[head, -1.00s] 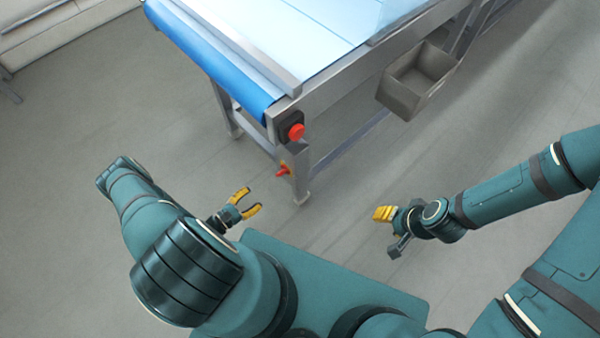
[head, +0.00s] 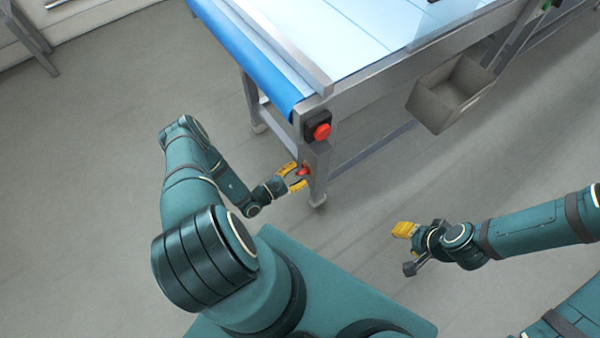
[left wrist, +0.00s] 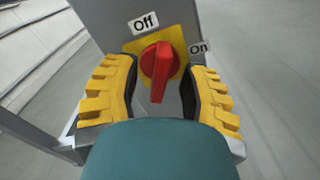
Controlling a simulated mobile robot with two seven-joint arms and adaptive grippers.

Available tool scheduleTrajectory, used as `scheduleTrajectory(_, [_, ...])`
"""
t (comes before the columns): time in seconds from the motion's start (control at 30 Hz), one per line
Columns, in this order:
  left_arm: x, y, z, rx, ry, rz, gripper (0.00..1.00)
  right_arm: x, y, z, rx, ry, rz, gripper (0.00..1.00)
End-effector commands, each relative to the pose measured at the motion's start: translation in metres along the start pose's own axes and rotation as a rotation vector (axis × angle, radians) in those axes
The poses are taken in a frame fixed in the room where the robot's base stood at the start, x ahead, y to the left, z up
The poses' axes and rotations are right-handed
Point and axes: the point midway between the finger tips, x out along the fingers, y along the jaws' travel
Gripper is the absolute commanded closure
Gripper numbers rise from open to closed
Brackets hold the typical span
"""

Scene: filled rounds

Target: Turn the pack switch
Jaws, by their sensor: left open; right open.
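The pack switch (left wrist: 160,62) is a red rotary knob on a yellow plate (left wrist: 175,37), fixed to a grey metal post. In the left wrist view an "Off" label (left wrist: 144,22) is above it and an "On" label (left wrist: 199,48) is to its right. The knob's handle points nearly straight down in that view. In the head view the switch (head: 303,171) is low on the conveyor's near leg. My left gripper (head: 295,177) is open, with its yellow fingers on either side of the knob; I cannot tell whether they touch it. My right gripper (head: 408,230) is away to the right, open and empty.
The conveyor (head: 375,82) with a blue belt edge stands ahead. A red push button (head: 321,131) sits above the switch, near the conveyor's corner. A grey bin (head: 450,93) hangs on its side. The floor around is clear.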

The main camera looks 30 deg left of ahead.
Motion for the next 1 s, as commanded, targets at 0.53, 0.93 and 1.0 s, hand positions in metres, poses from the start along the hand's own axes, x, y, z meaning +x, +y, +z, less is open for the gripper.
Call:
scheduleTrajectory(0.53, [0.0096,-0.0001,0.0,0.0,0.001,0.0,0.9,0.0012,0.0004,-0.0002,0.0,0.001,0.0,0.53])
scheduleTrajectory(0.93, [0.0096,0.0002,0.0003,0.025,0.001,0.001,1.0,-0.0002,-0.0001,-0.0001,0.0,0.0,0.0,0.53])
scheduleTrajectory(1.0, [0.0096,0.0003,0.0004,0.049,0.0,0.001,1.0,-0.0015,-0.0006,0.0,0.0,0.0,0.0,0.53])
